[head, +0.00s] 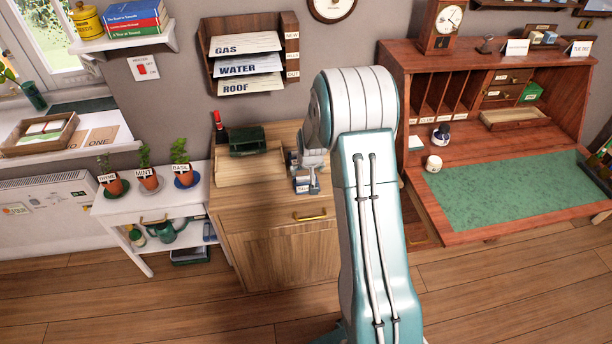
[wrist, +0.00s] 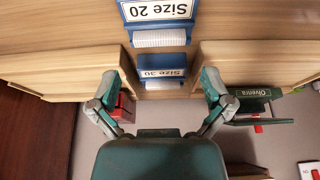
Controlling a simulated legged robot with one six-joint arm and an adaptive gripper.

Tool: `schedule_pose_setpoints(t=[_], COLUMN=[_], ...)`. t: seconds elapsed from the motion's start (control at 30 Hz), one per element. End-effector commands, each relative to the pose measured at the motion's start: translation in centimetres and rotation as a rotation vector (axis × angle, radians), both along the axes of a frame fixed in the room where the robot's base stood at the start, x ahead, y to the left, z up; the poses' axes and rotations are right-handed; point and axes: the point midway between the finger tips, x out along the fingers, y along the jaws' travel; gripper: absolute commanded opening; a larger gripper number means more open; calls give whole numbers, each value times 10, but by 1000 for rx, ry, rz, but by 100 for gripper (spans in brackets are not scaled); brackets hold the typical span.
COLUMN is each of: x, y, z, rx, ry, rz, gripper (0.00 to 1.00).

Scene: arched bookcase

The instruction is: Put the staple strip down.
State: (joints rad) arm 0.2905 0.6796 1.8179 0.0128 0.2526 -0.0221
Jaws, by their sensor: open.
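Two light, finely ridged staple strips show in the wrist view. One strip (wrist: 160,39) lies at the edge of the blue "Size 20" box (wrist: 157,10). The other strip (wrist: 165,84) lies at the edge of the blue "Size 30" box (wrist: 163,72). I cannot tell whether either lies loose or inside its box. My gripper (wrist: 159,78) is open, its fingers apart on either side of the "Size 30" box, with nothing clearly held. In the head view my gripper (head: 306,172) is over the right part of the wooden cabinet top, partly hidden by my arm.
A dark green "Olvenra" stapler (wrist: 254,105) is right of my fingers in the wrist view. A red object (wrist: 123,107) is near the left finger. The cabinet (head: 285,245) stands between the plant table (head: 150,205) and the writing desk (head: 460,160). A letter rack (head: 245,50) hangs above.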

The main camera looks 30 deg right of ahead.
Motion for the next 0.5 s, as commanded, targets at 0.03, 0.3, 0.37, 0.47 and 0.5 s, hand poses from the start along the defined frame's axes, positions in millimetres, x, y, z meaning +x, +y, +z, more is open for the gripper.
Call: schedule_pose_setpoints(t=[0.03, 0.3, 0.37, 0.47, 0.5], x=[-4, -20, -22, -24, -25], y=[1, 6, 6, 7, 9], z=[10, 51, 56, 62, 65], rx=[-1, -1, -1, 0, -1], ry=[-2, -1, 0, 0, -1], rz=[0, 0, 0, 1, 3], gripper=[100, 100, 100, 100, 100])
